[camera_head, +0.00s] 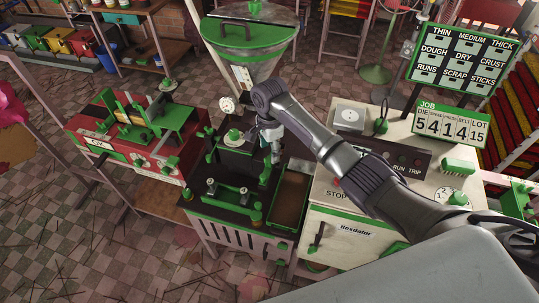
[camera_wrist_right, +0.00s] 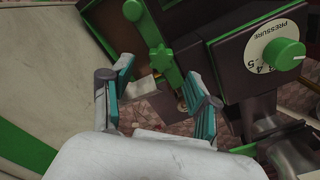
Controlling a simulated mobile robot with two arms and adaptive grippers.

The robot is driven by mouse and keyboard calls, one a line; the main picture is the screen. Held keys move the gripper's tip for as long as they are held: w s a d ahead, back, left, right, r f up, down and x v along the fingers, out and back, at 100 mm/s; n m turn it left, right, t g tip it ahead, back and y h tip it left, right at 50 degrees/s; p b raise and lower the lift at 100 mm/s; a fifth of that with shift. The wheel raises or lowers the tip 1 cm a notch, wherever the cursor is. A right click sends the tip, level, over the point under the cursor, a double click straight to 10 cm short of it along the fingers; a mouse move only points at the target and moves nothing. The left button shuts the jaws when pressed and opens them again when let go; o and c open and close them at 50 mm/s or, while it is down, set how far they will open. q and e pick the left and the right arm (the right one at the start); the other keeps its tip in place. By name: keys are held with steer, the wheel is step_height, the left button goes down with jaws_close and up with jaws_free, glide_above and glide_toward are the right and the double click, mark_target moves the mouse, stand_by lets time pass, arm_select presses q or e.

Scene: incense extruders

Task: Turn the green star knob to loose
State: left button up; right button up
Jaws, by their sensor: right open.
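A green lobed knob (camera_wrist_right: 160,58), which looks like the star knob, shows upper middle in the right wrist view, against the dark machine housing. My right gripper (camera_wrist_right: 161,76) is open, with its teal-padded fingers on either side of the knob's lower end. I cannot tell whether a finger touches it. In the head view my right gripper (camera_head: 275,150) reaches down over the dark extruder (camera_head: 232,170), and the arm and gripper hide the knob there. My left gripper is in neither view.
A green pressure knob (camera_wrist_right: 288,54) on a white dial sits right of the fingers. A large green-rimmed hopper (camera_head: 245,45) stands behind. A white control cabinet (camera_head: 345,240) is on the right, and a red machine (camera_head: 130,150) on the left.

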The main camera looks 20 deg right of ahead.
mark_target(269, 159)
step_height(269, 159, down, 4)
steer(key=shift+r, duration=0.1)
steer(key=shift+f, duration=0.45)
jaws_close()
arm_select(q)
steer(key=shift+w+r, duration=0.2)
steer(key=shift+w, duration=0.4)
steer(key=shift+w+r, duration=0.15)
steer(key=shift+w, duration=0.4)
